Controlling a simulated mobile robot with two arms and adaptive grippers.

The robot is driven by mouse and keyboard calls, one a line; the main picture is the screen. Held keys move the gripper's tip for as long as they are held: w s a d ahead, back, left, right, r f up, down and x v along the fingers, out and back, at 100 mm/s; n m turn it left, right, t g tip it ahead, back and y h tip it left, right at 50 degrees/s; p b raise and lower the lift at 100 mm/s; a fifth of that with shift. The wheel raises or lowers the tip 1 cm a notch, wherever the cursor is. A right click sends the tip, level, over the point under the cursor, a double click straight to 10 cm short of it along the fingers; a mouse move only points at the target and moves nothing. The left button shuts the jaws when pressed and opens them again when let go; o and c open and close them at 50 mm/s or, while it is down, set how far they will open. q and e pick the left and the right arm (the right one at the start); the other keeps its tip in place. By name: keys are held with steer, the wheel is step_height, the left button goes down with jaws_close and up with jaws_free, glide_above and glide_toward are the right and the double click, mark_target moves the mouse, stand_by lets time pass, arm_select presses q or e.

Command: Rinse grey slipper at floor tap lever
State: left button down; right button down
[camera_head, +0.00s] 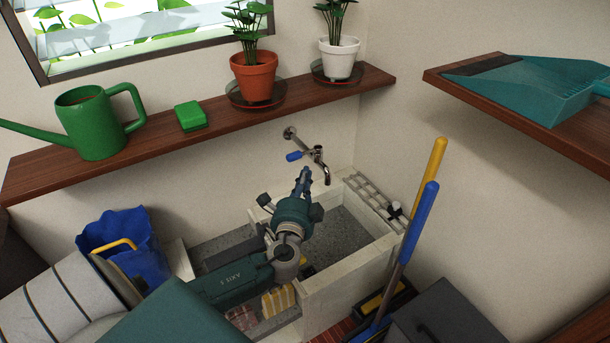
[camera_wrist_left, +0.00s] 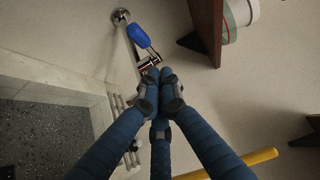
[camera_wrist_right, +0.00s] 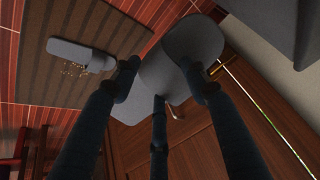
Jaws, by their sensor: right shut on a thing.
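The wall tap (camera_head: 322,168) has a blue lever (camera_head: 293,156) and a spout over a stone floor basin (camera_head: 352,282). My left gripper (camera_head: 304,175) is just below and in front of the lever. In the left wrist view, its fingertips (camera_wrist_left: 161,88) are drawn together with nothing visible between them, close to the tap body, and the blue lever (camera_wrist_left: 138,36) is beyond them. In the right wrist view, my right gripper (camera_wrist_right: 166,78) is shut on a grey slipper (camera_wrist_right: 193,45), partly hidden by the fingers. A second grey slipper (camera_wrist_right: 80,53) lies on a striped mat.
Brown crumbs (camera_wrist_right: 72,69) lie beside the second slipper. A shelf (camera_head: 205,125) above the tap holds a green watering can (camera_head: 92,128) and potted plants. Long handles (camera_head: 418,215) stand right of the basin. A blue bucket (camera_head: 120,235) stands left.

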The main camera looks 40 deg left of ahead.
arm_select(q)
steer(key=v, duration=0.7)
steer(key=shift+s+a+f+b, duration=0.15)
steer(key=shift+s+b, duration=0.2)
steer(key=shift+s, duration=0.2)
